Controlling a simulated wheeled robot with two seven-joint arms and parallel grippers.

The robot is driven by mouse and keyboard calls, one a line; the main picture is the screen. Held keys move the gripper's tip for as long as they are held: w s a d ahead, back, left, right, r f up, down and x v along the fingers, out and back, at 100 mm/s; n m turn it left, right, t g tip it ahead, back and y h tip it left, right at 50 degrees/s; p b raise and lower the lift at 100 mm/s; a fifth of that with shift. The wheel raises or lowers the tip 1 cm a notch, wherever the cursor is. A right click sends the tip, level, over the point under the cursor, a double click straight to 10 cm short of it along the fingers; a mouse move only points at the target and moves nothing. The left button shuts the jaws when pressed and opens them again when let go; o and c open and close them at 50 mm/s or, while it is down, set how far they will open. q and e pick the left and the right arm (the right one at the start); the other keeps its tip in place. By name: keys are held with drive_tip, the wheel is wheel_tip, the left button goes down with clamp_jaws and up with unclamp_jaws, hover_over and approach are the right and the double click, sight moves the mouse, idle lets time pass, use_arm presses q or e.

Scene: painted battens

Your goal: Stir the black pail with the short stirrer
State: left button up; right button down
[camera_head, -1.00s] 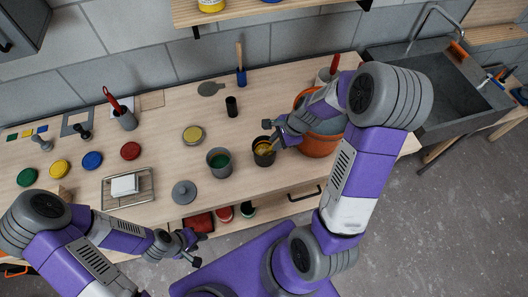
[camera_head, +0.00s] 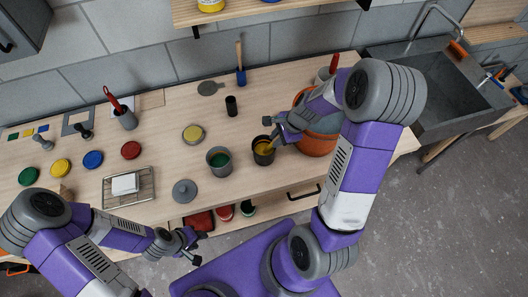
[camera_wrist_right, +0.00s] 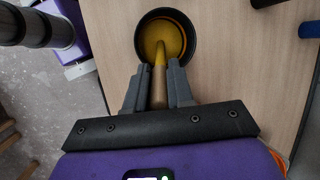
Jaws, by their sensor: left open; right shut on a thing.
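The black pail (camera_head: 257,158) stands near the front edge of the bench with yellow paint inside; it also shows in the right wrist view (camera_wrist_right: 139,45). My right gripper (camera_wrist_right: 158,82) is shut on the short stirrer (camera_wrist_right: 159,92), a wooden stick. The stirrer's far end is yellow and reaches inside the pail's rim, into the paint. In the head view my right gripper (camera_head: 273,133) is just above and behind the pail. My left gripper (camera_head: 194,247) is open and empty, in front of the bench.
A grey pail with green paint (camera_head: 219,162) stands left of the black pail. An orange bucket (camera_head: 317,146) stands close on the right.

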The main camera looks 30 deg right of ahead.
drive_tip(key=p+v, duration=0.6)
drive_tip(key=v, duration=0.4)
drive_tip(key=shift+r+p, duration=0.25)
drive_tip(key=shift+p, duration=0.05)
idle(0.9)
drive_tip(key=shift+r, duration=2.5)
drive_tip(key=shift+s, duration=0.1)
